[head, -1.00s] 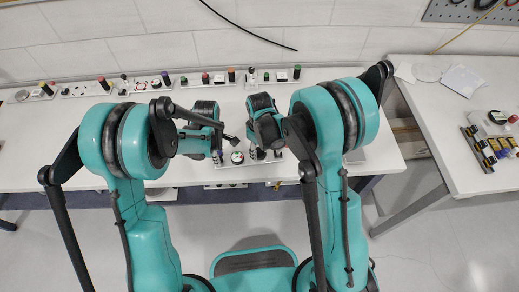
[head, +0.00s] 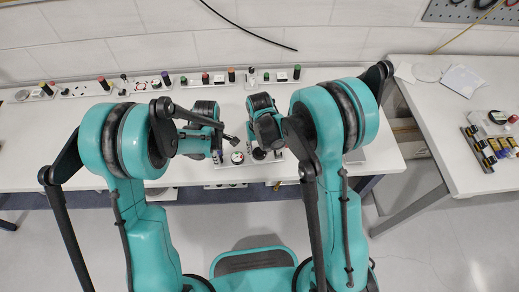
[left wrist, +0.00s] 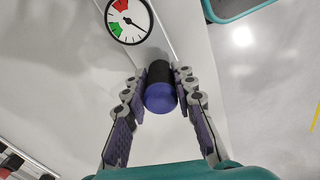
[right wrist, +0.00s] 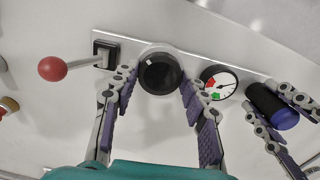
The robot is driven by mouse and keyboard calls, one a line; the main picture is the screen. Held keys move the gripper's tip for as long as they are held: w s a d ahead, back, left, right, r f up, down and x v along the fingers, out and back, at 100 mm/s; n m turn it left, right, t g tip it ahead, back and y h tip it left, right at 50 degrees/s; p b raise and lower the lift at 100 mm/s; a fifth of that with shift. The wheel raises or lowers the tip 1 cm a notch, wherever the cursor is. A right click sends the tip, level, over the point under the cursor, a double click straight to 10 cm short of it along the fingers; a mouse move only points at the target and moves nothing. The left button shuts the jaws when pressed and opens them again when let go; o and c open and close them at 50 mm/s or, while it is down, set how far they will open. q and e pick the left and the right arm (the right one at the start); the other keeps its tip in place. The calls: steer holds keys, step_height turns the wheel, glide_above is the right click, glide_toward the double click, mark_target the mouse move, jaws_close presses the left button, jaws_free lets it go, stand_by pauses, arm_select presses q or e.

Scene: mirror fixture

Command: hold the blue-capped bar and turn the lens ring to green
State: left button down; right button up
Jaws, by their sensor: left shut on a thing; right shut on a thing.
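The blue-capped bar (left wrist: 160,94), black with a blue end, stands between the fingers of my left gripper (left wrist: 162,76), which is shut on it. The bar also shows in the right wrist view (right wrist: 272,106). The lens ring (right wrist: 160,70), a round black piece with a pale rim and a small white mark, sits between the fingers of my right gripper (right wrist: 158,82), which is shut on it. A white gauge (right wrist: 219,82) with red and green sectors lies between ring and bar. Its needle appears to lie on the white part. In the head view both grippers partly hide these parts.
A red ball-topped lever (right wrist: 54,68) stands left of the lens ring on the same panel. Several small fixtures (head: 165,78) line the back of the white table (head: 330,160). A side table (head: 440,130) at right holds more parts.

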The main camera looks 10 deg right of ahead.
mark_target(259, 152)
steer(key=shift+m, duration=0.7)
steer(key=o, duration=1.2)
steer(key=shift+c, duration=0.2)
step_height(259, 152, up, 12)
